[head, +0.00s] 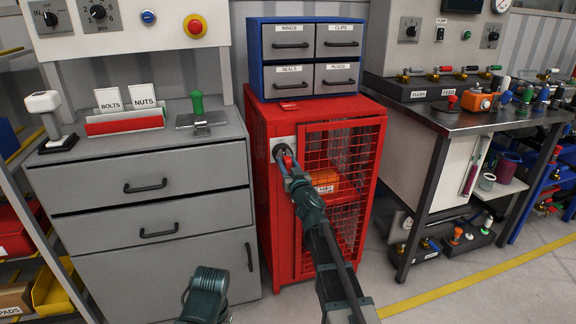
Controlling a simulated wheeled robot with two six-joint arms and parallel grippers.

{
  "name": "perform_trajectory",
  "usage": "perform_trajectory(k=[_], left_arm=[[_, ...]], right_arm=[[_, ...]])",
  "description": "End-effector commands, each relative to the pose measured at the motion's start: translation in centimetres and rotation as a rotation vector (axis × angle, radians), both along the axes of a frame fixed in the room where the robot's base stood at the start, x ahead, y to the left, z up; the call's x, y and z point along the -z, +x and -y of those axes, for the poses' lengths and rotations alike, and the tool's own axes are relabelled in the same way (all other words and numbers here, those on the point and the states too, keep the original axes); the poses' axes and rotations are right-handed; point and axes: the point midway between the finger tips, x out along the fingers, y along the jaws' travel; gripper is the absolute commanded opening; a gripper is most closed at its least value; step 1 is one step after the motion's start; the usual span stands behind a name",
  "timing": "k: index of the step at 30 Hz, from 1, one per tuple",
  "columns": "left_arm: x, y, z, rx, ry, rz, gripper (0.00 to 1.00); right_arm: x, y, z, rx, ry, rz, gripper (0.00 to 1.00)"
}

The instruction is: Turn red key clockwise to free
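The red cabinet (262,215) stands in the middle, with a mesh door in its front. A pale lock plate (277,143) is at the upper left of that front. A small red part at the plate, apparently the red key (288,163), shows partly behind my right gripper (284,158). The gripper's tips are at the key and the lock. They are too small and overlapped to tell whether they are closed on it, and the key's angle is hidden. My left gripper is not in view; only a dark green part of my arm shows at the bottom edge.
An orange case (325,182) sits behind the mesh. A blue drawer unit (267,60) stands on the cabinet. A grey drawer bench (100,200) is close on the left, and a steel workbench (436,118) with several fittings is on the right. Floor is clear at lower right.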

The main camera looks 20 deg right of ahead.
Motion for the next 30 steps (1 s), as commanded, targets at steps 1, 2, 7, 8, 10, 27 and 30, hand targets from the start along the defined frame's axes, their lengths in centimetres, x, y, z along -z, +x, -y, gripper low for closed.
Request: perform_trajectory(k=[1,2,7,8,10,27,30], left_arm=[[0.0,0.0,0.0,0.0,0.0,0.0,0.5],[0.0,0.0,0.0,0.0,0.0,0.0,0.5],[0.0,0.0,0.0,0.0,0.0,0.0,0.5],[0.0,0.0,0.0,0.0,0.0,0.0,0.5],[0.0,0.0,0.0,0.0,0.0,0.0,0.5],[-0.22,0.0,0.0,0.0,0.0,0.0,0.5],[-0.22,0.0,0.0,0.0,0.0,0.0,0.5]], right_arm=[[0.0,-0.01,0.01,0.0,0.0,0.0,0.31],[0.0,-0.01,0.01,0.0,0.0,0.0,0.26],[0.0,-0.01,0.02,0.0,0.0,0.0,0.0],[0.0,-0.01,0.02,0.0,0.0,0.0,0.0],[0.0,-0.01,0.02,0.0,0.0,0.0,0.0],[-0.03,-0.02,-0.1,0.002,0.426,-0.015,0.0],[-0.02,-0.02,-0.08,0.003,0.424,-0.015,0.0]])
